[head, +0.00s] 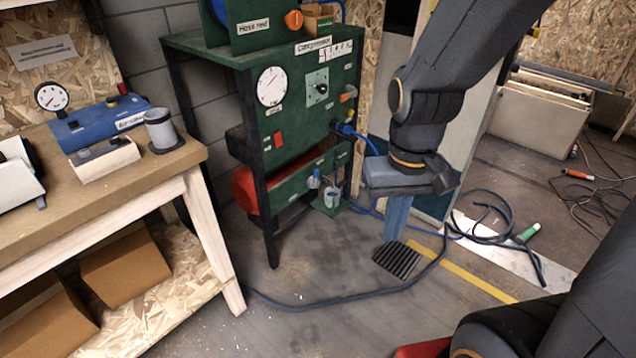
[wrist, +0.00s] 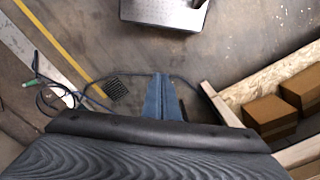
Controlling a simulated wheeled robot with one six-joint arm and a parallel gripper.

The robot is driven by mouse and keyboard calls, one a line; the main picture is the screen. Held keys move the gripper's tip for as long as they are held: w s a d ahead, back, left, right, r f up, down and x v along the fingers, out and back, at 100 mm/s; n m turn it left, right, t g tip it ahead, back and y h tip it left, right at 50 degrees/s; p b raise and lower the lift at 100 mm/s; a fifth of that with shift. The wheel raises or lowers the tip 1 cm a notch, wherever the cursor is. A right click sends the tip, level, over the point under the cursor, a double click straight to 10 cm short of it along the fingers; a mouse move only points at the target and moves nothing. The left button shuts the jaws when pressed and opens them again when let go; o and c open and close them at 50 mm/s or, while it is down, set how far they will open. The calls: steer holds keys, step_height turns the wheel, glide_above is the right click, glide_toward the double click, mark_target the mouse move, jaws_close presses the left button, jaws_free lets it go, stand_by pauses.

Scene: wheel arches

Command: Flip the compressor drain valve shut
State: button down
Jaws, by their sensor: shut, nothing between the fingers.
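The green compressor cabinet (head: 300,110) stands left of centre in the head view, with a round gauge, switches and an orange handle. On its lower front, a small blue-and-white fitting (head: 314,180) sits above a small cup (head: 332,197) on a bracket; it looks like the drain valve, but its lever position is too small to tell. My gripper (head: 394,234) hangs to the right of the cabinet, apart from it, with its blue fingers pointing down. In the wrist view its fingers (wrist: 160,82) are together and empty over the floor. The valve does not show there.
A wooden workbench (head: 190,155) stands at the left, with cardboard boxes (head: 125,268) on its lower shelf. A dark hose (head: 340,299) crosses the floor past a black floor grate (head: 397,260). The floor in front of the cabinet is otherwise mostly clear.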

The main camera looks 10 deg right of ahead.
steer(key=shift+w, duration=0.1)
steer(key=w+d+f+m+t+b, duration=0.25)
steer(key=w+f+b, duration=0.45)
steer(key=w, duration=0.8)
steer(key=w+d+f+m+t+b, duration=0.1)
steer(key=w+f+m+t+b, duration=0.5)
steer(key=w, duration=1)
steer(key=w+d+f+t+b, duration=0.2)
steer(key=w+f+b, duration=0.3)
steer(key=w+f, duration=0.75)
steer(key=w+f+m+t+y+b, duration=0.5)
steer(key=w+f+b, duration=0.7)
steer(key=w+f, duration=0.3)
steer(key=shift+w+a+f+t+y, duration=0.4)
steer(key=shift+w+t+y, duration=0.15)
steer(key=shift+w+y, duration=0.45)
steer(key=shift+w+r, duration=0.1)
steer(key=shift+w, duration=0.05)
